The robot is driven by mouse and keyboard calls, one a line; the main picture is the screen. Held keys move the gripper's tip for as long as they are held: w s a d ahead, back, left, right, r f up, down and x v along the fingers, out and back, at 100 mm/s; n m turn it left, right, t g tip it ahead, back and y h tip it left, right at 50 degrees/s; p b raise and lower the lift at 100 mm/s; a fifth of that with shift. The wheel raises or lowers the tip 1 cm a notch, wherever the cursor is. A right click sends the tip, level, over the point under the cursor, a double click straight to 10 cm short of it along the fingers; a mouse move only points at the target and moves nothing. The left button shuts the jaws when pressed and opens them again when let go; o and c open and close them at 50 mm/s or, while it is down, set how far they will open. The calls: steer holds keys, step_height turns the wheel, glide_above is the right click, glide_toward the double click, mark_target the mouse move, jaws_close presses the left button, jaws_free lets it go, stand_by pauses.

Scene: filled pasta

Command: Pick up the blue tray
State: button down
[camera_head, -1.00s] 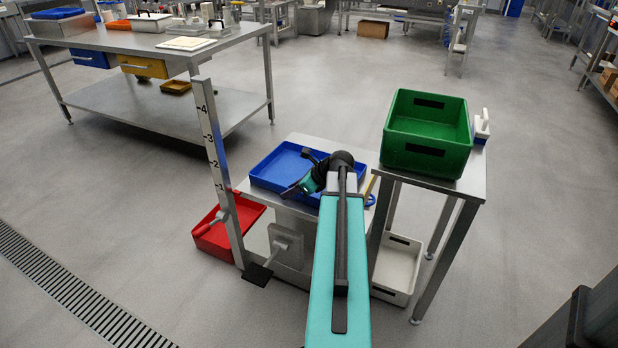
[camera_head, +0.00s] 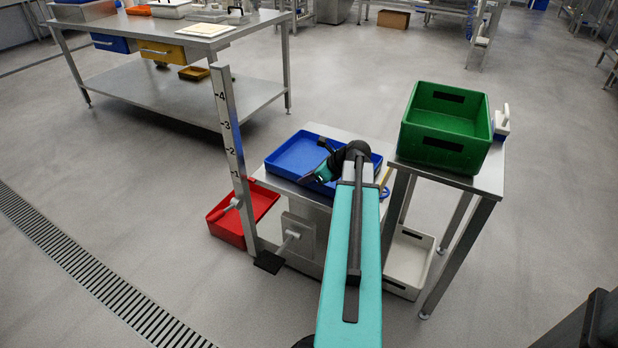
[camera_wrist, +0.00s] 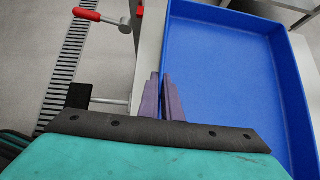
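The blue tray (camera_head: 300,153) lies on a small steel table, left of the green crate. It looks empty and fills the right of the wrist view (camera_wrist: 235,70). My gripper (camera_head: 318,172) is at the tray's near left side. In the wrist view, its two purple fingers (camera_wrist: 161,95) are close together at the tray's left wall, one on the outer side and one on the inner side. They look shut on that wall with little gap. The exact contact at the fingertips is hard to see.
A green crate (camera_head: 446,137) stands on a higher steel table at right. A red tray (camera_head: 228,229) is low at left, beside a post with a numbered scale (camera_head: 231,150). A white bin (camera_head: 404,268) is under the higher table. Open floor lies at left.

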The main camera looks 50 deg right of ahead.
step_height(320, 180, up, 3)
steer(key=shift+r+p, duration=0.1)
steer(key=shift+p, duration=0.5)
steer(key=shift+w+d, duration=0.1)
steer(key=shift+d, duration=0.25)
steer(key=w+d+p, duration=0.1)
steer(key=d, duration=0.4)
steer(key=w+d+r+p, duration=0.1)
steer(key=d, duration=0.4)
steer(key=w+d+p, duration=0.1)
steer(key=d, duration=0.4)
steer(key=shift+w+r, duration=0.15)
steer(key=shift+w, duration=0.05)
steer(key=shift+r, duration=0.15)
